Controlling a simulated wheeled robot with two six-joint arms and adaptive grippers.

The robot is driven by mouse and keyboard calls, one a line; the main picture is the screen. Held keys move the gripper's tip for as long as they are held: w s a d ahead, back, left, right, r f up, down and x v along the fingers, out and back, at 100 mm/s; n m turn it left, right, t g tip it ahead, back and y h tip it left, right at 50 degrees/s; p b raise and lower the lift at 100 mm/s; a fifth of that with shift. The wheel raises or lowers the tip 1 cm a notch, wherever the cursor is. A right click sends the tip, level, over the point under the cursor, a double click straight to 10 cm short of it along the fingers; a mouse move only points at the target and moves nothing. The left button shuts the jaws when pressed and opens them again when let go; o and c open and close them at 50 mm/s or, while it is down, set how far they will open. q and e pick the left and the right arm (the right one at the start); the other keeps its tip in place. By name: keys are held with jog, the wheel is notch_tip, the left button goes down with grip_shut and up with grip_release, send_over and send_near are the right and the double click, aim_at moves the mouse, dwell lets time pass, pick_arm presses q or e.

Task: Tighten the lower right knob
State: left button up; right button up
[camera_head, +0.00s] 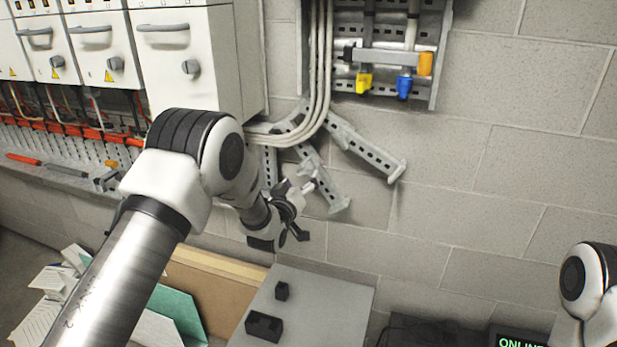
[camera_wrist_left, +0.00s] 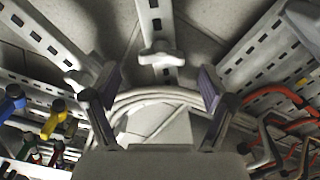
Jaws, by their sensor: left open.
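Several dark grey knobs sit on the white drive cabinets at the upper left of the head view. The rightmost knob (camera_head: 190,66) is on the door of the rightmost cabinet (camera_head: 177,40), below its grey handle. My left gripper (camera_head: 304,210) is open and empty, right of and below that cabinet, in front of the grey wall. In the left wrist view its two fingers (camera_wrist_left: 157,88) stand wide apart with nothing between them. My right gripper is not in view.
Slotted metal brackets (camera_head: 367,150) and grey cables (camera_head: 318,70) are on the wall close to my left gripper. A panel with yellow (camera_head: 364,83) and blue (camera_head: 404,87) valves hangs above. A grey surface (camera_head: 330,300) with two black blocks lies below.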

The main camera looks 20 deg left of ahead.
aim_at(307, 173)
pick_arm(q)
jog(key=w, duration=0.5)
jog(key=shift+d+p, duration=0.1)
jog(key=shift+p, duration=0.25)
jog(key=shift+f, duration=0.15)
jog(key=shift+c, duration=1.4)
jog(key=c, duration=0.9)
